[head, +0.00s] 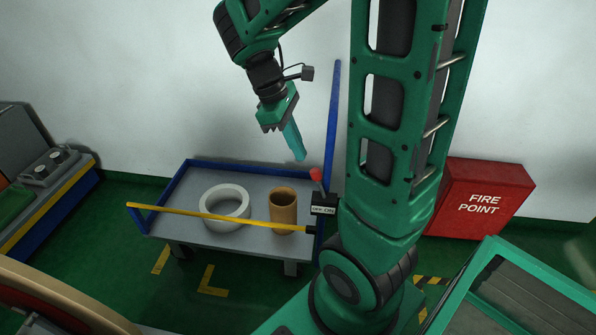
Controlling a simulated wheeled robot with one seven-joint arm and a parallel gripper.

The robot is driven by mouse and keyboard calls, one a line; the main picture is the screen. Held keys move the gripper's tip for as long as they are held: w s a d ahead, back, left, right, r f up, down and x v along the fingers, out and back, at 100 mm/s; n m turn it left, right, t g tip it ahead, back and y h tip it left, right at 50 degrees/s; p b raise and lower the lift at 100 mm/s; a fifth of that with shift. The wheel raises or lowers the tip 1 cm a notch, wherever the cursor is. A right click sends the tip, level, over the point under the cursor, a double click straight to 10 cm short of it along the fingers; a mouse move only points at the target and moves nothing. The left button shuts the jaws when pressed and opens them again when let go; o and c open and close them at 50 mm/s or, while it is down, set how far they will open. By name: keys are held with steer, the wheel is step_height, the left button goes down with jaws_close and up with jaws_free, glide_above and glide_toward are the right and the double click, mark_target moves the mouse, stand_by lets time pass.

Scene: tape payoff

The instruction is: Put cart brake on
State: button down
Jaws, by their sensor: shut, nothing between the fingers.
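The cart (188,178) stands against the wall, with a grey deck, blue rim and a blue upright post (332,115) at its right. A red-knobbed lever (316,175), which looks like the brake, rises at the cart's right end. A dark block with a white label (322,210) sits just below it; I cannot read the label surely. My gripper (299,158) points down, shut and empty, just above and left of the red knob. They look close, but I cannot tell whether they touch. Part of the cart's right end is hidden behind my arm.
A white ring (226,191) and a tan cylinder (283,210) rest on the cart deck. A yellow bar (190,213) crosses the cart's front. A red fire point box (480,198) stands right of my arm. A blue-and-yellow bench (50,210) is at the left.

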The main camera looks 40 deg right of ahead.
steer(key=w+a+f+n+h, duration=0.2)
steer(key=w+a+f+n, duration=0.1)
steer(key=w+n, duration=0.4)
steer(key=shift+w+a+f+g, duration=0.15)
steer(key=shift+a+f+g, duration=0.25)
steer(key=shift+d+f, duration=0.1)
glide_toward(319, 185)
steer(key=shift+w+f, duration=0.15)
steer(key=shift+f, duration=0.65)
steer(key=shift+w+f, duration=0.15)
steer(key=shift+f, duration=0.65)
steer(key=shift+r, duration=0.1)
